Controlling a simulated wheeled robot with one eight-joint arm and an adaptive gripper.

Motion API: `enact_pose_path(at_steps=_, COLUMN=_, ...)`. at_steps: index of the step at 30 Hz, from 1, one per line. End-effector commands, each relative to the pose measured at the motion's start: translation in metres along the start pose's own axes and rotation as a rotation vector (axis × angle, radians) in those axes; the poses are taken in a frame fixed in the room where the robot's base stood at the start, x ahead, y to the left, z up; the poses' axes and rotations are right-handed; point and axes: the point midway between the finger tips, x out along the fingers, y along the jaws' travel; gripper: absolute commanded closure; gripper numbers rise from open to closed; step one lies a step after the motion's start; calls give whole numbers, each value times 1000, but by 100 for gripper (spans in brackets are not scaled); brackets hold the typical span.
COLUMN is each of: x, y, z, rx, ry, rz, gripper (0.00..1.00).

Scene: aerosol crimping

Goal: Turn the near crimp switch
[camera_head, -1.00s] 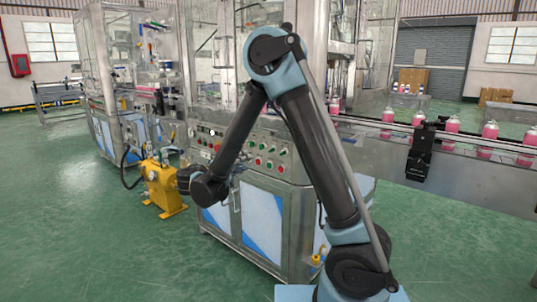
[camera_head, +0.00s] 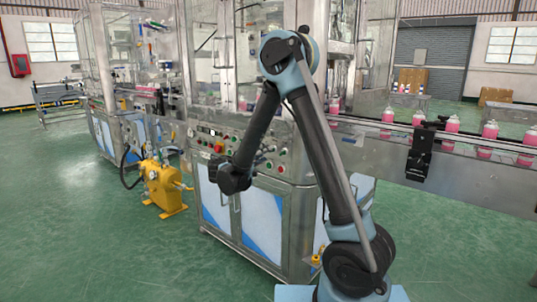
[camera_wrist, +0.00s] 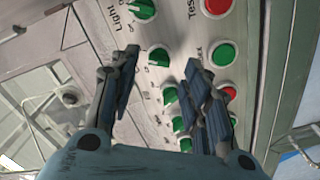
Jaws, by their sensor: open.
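The control panel (camera_head: 276,148) on the front of the machine carries the switches. In the wrist view, green rotary switches run in a row: one by the word "Light" (camera_wrist: 142,10), a second green switch (camera_wrist: 158,55) between my fingertips, and further ones (camera_wrist: 170,95) below. I cannot read which is labelled crimp. My gripper (camera_wrist: 161,60) is open and empty, its fingers on either side of the second switch; I cannot tell whether they touch it. In the head view my fingers are hard to make out beside my wrist.
A green button (camera_wrist: 222,54) and red buttons (camera_wrist: 217,6) sit right of the row. A yellow unit (camera_head: 163,187) stands on the floor to the left. A conveyor with pink bottles (camera_head: 452,125) runs at the right. Green floor is open in front.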

Motion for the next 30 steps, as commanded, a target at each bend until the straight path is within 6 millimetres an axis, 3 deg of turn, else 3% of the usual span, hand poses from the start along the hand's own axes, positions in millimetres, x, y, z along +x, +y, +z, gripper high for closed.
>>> enact_pose_path(at_steps=3, x=18, y=0, z=1, rx=0, ry=-2, rz=1, gripper=57)
enact_pose_path(at_steps=9, x=37, y=0, z=0, rx=0, ry=-1, rz=1, gripper=57)
enact_pose_path(at_steps=21, x=42, y=0, z=0, rx=0, ry=0, rz=0, gripper=57)
enact_pose_path(at_steps=27, x=42, y=0, z=0, rx=0, ry=0, rz=-1, gripper=100)
enact_pose_path(at_steps=30, x=42, y=0, z=0, rx=0, ry=0, rz=-1, gripper=100)
